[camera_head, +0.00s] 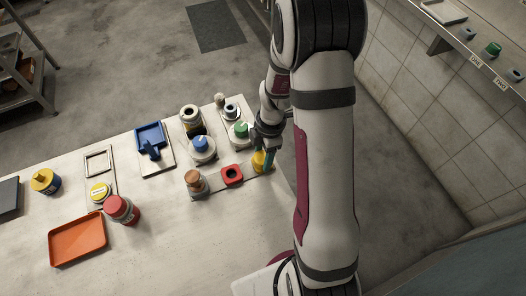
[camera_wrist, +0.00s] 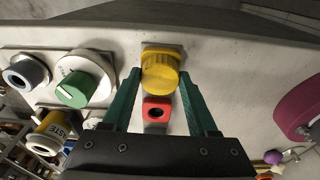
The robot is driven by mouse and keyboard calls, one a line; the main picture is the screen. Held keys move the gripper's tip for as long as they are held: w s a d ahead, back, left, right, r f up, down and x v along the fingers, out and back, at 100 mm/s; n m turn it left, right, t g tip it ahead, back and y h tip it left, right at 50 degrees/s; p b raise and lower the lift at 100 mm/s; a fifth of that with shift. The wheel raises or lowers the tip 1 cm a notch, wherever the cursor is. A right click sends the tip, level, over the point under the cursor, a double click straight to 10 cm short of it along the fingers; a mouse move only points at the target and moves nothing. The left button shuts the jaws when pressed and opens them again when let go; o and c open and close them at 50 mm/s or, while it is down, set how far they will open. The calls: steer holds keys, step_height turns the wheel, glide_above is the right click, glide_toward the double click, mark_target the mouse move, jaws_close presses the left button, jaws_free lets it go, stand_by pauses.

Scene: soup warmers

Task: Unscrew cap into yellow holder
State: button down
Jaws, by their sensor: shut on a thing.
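My gripper (camera_wrist: 160,80), with two green fingers, is shut on a ribbed yellow cap-like piece (camera_wrist: 160,70) over a small metal plate. In the head view my gripper (camera_head: 264,157) points down, with the yellow piece (camera_head: 258,161) at its fingers near the table's right end. I cannot tell whether the piece is seated or lifted. A jar with a yellow top and blue body (camera_head: 45,181) stands at the far left. I cannot tell which is the yellow holder.
A red square block with a hole (camera_head: 232,175) lies close to my gripper; it also shows in the wrist view (camera_wrist: 156,110). Green (camera_head: 240,130) and blue (camera_head: 201,144) knobs and a brown-topped piece (camera_head: 194,180) stand nearby. An orange tray (camera_head: 78,241) lies front left.

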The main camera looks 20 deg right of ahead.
steer(key=shift+c, duration=0.5)
jaws_free()
step_height(320, 180, up, 16)
steer(key=d, duration=0.2)
steer(key=shift+f, duration=0.15)
steer(key=s+a+r+m, duration=0.1)
steer(key=s+a+m, duration=0.4)
steer(key=s+m, duration=0.5)
steer(key=s+a+r+m, duration=0.2)
steer(key=s+a+m, duration=0.4)
steer(key=s+m, duration=0.3)
steer(key=m, duration=0.4)
steer(key=shift+s+r, duration=0.3)
steer(key=shift+s, duration=0.05)
